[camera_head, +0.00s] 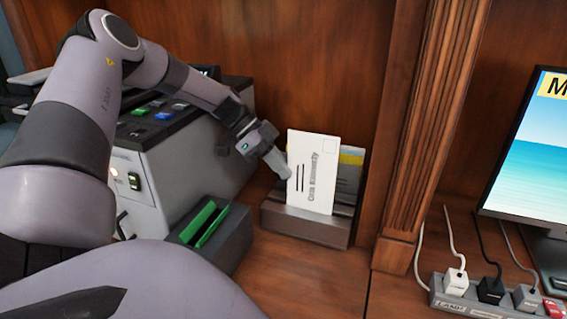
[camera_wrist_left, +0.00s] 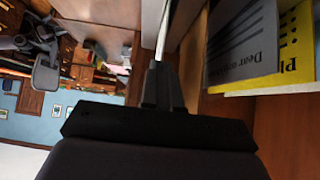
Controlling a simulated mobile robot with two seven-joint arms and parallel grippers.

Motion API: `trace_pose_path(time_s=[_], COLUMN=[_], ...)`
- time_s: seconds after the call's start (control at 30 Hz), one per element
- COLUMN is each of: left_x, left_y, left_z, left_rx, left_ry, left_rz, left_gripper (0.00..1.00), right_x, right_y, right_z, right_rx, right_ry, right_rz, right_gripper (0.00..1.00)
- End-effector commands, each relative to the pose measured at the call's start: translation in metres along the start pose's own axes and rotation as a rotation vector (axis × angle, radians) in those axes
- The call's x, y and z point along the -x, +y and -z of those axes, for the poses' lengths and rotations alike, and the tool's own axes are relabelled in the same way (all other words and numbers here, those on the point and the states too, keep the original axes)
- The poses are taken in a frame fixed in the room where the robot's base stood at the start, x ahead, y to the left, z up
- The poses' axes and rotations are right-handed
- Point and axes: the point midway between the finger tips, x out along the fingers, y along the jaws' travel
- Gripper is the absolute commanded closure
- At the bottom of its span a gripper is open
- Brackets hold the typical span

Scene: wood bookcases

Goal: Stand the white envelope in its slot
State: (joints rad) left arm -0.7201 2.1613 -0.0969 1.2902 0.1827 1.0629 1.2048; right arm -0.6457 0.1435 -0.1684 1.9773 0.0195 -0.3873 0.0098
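The white envelope (camera_head: 313,170) stands upright at the front of the letter rack (camera_head: 305,229) in the head view. Its lower edge meets the top of the rack's front wall; I cannot tell how deep it sits in the slot. My left gripper (camera_head: 277,164) is at its left edge. In the left wrist view, the gripper's fingers (camera_wrist_left: 163,86) are shut on the envelope, which shows edge-on as a thin white strip (camera_wrist_left: 161,35). My right gripper is not in view.
Behind the white envelope, the rack holds a yellow paper (camera_head: 351,158) and a grey paper (camera_head: 348,180); a grey machine (camera_head: 180,170) and a box with green inserts (camera_head: 215,235) stand left. A wooden post (camera_head: 420,130) bounds the right, beyond it a power strip (camera_head: 480,302) and monitor (camera_head: 530,150).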

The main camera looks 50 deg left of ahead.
Motion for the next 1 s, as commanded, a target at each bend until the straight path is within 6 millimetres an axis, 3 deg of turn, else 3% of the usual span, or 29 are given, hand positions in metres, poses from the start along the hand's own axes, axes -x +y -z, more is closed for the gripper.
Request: trace_pose_path(time_s=[0.2,1.0], left_x=[0.013,0.028], left_y=[-0.004,-0.003], left_z=[0.006,0.025], left_rx=[-0.001,-0.005], left_ry=[-0.005,-0.003], left_rz=[0.015,0.010], left_gripper=[1.00,1.00], right_x=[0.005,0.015], right_y=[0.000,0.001], right_z=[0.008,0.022], right_rx=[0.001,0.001], right_ry=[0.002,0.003], right_rz=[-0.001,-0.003], right_gripper=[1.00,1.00])
